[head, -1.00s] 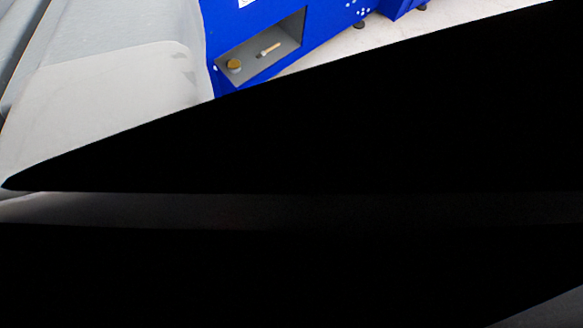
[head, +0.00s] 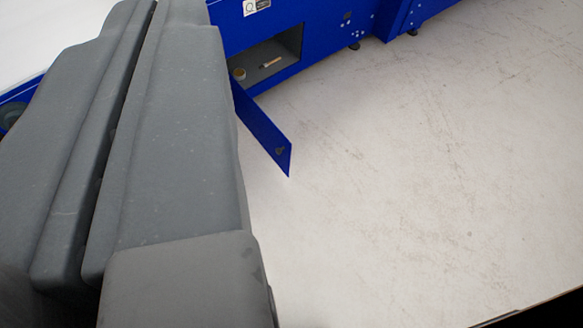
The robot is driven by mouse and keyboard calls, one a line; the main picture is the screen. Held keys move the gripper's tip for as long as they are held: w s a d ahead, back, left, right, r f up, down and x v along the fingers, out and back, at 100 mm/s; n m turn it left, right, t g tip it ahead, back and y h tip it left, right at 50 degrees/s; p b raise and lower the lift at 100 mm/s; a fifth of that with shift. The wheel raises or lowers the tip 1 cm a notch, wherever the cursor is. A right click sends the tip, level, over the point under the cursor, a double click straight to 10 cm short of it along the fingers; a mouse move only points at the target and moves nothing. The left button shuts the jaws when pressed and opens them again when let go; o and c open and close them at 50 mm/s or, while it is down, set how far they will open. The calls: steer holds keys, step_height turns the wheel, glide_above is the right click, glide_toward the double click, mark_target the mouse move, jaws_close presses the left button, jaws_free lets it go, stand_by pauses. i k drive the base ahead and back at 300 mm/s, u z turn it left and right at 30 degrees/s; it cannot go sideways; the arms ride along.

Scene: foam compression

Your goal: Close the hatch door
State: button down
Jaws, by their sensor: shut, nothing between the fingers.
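The hatch door (head: 264,132) is a narrow blue panel with a small dark latch (head: 280,150) near its free end. It stands open, swung out from the left side of the hatch opening (head: 283,64) in the blue machine. My gripper (head: 140,50) is the large grey shape filling the left of the view. Its two fingers lie close together with a thin dark seam between them, shut and empty. It is left of the door and in front of its left edge, so the hinge is partly hidden. I cannot tell whether they touch.
Inside the opening are a round yellowish knob (head: 239,74) and a small yellow-handled part (head: 270,63). The blue machine (head: 330,40) runs along the top on dark feet. The pale, scuffed floor (head: 420,170) right of the door is clear.

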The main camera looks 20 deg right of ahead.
mark_target(274, 141)
steer(key=z, duration=0.3)
steer(key=i, duration=0.95)
